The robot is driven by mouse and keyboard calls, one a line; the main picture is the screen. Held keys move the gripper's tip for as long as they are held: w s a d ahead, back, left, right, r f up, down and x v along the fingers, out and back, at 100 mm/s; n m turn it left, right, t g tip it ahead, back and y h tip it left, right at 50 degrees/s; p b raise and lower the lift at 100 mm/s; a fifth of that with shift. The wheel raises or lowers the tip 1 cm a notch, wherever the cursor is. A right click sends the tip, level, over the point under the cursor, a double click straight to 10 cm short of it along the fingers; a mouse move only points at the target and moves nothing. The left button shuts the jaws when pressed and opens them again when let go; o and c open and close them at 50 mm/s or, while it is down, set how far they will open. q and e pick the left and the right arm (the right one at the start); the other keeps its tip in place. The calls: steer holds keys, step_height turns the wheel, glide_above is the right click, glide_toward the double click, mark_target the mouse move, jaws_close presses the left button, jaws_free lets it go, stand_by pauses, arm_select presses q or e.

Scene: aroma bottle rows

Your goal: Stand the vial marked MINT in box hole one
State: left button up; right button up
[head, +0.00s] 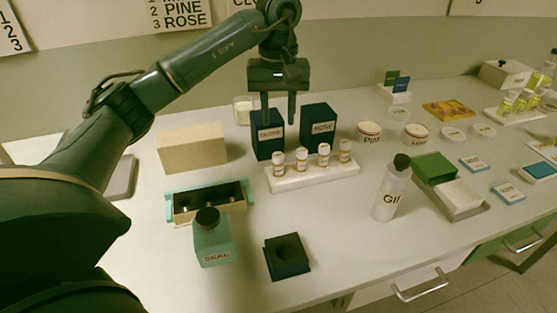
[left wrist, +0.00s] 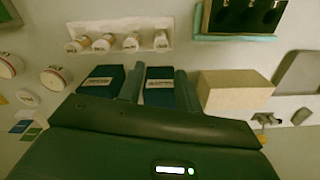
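Several small white vials with orange-brown labels stand in a row on a white rack (head: 315,177) at the middle of the table; the lettering is too small to read, so I cannot tell which is MINT. The rack also shows in the left wrist view (left wrist: 121,27). A box with dark holes (head: 182,216) and teal ends stands to the left of the rack; its holes show in the left wrist view (left wrist: 207,20). My right gripper is not in view.
Dark blue boxes (head: 318,125) stand behind the rack, with a beige block (head: 192,148) to their left. A teal bottle (head: 212,242) stands before the holed box. A dark holder (head: 287,257) and a white GIN-like labelled bottle (head: 390,194) stand nearer the front edge.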

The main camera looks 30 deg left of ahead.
mark_target(278, 155)
arm_select(q)
steer(key=f, duration=0.6)
steer(key=f+p, duration=0.1)
steer(key=f, duration=0.5)
steer(key=shift+s+d, duration=0.15)
steer(key=shift+s, duration=0.05)
steer(key=shift+c, duration=0.4)
steer(key=c, duration=0.7)
steer(key=shift+o, duration=0.2)
steer(key=shift+r, duration=0.1)
